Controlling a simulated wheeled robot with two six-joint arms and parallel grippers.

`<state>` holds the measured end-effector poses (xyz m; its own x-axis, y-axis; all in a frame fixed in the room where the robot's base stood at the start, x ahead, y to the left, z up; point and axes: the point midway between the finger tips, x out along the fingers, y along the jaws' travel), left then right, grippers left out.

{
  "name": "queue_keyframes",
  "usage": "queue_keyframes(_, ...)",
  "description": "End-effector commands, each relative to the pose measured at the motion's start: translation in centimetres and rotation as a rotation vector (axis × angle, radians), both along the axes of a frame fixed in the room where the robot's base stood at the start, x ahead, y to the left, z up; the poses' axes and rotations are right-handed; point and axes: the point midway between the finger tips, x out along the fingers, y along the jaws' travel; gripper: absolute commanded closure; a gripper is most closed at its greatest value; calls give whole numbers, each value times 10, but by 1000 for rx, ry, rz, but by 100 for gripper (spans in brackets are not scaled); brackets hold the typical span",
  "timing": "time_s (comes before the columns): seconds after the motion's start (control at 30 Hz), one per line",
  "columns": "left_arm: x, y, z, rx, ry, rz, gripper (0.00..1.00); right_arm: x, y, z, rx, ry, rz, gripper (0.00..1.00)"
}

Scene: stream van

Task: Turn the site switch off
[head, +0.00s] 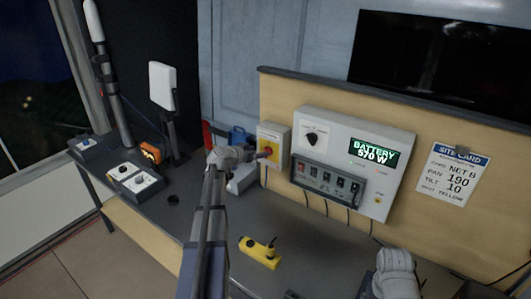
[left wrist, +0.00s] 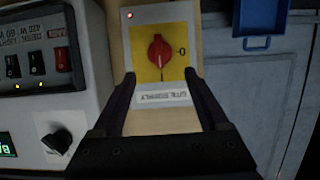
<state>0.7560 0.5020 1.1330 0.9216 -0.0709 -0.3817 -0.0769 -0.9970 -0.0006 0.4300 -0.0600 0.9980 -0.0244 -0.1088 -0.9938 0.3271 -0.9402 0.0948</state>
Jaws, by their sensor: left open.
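The site switch is a red rotary knob (left wrist: 160,52) on a yellow plate in a pale box, seen upside down in the left wrist view. The knob lies along the picture's vertical, in line with a dark mark below it. A "0" stands to its right. A small red lamp (left wrist: 129,15) glows at the box's corner. The yellow-fronted box also shows in the head view (head: 272,137). My left gripper (head: 264,154) is in front of it, open and empty; its fingers (left wrist: 160,82) flank the knob, apart from it. My right gripper's fingers do not show.
Beside the switch is a grey power panel (head: 345,150) with a black dial, rocker switches and a "BATTERY 570 W" display. A yellow device (head: 260,252) lies on the desk. A blue container (head: 238,136) stands left of the switch.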

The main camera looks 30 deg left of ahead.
Motion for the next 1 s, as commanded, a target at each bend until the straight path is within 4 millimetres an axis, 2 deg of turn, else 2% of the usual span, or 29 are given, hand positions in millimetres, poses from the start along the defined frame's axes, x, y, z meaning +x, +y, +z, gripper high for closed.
queue_keyframes(0.1, 20, -1, -11, 0, 1, -3, 23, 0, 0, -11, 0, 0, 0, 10)
queue_keyframes(0.3, 46, -3, -21, -1, 1, -2, 23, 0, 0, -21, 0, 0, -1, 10)
queue_keyframes(0.63, 50, -5, -21, 0, 1, -1, 23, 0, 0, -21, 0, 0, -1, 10)
queue_keyframes(1.0, 50, -5, -21, 0, 1, -1, 64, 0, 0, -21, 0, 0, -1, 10)
